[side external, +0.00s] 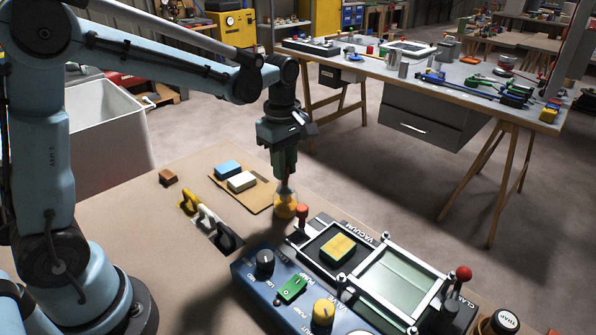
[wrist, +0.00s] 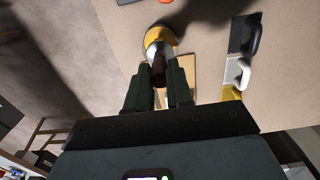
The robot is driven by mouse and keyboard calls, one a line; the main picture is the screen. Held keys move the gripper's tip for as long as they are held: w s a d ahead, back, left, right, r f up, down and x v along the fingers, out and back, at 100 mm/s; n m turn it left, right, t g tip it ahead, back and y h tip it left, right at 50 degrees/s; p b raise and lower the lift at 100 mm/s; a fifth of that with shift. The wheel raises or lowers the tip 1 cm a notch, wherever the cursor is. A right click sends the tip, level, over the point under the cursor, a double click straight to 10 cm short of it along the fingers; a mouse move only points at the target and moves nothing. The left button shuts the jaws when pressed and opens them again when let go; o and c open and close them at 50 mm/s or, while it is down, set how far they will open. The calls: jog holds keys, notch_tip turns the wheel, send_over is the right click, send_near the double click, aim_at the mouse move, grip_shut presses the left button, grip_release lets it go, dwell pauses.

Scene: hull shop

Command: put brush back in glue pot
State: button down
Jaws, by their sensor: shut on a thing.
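My gripper (side external: 284,178) points down at the far edge of the bench, beside the blue control box. It is shut on the brush, whose brown handle (wrist: 158,73) sits between the two fingers in the wrist view. The brush is lined up over the pot's mouth. The bristles are hidden, and I cannot tell how deep they are.
Blue and white blocks (side external: 241,181) lie on a tan board behind left. Yellow, white and black-handled tools (side external: 209,220) lie to the left.

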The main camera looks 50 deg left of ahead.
jog(key=shift+f, duration=0.6)
jog(key=shift+f, duration=0.1)
jog(key=c, duration=1)
grip_release()
notch_tip(320, 180, up, 12)
jog(key=shift+s+d+f+m+t, duration=0.25)
jog(key=shift+s+f+m+t, duration=0.95)
jog(key=shift+s+m, duration=1.3)
jog(key=shift+s+d+f+m+t, duration=0.25)
jog(key=shift+s+f+m+t, duration=0.95)
jog(key=shift+m, duration=2.3)
jog(key=shift+s+d+f+m+t, duration=0.25)
jog(key=shift+s+f+m+t, duration=0.85)
jog(key=shift+s+m, duration=1.45)
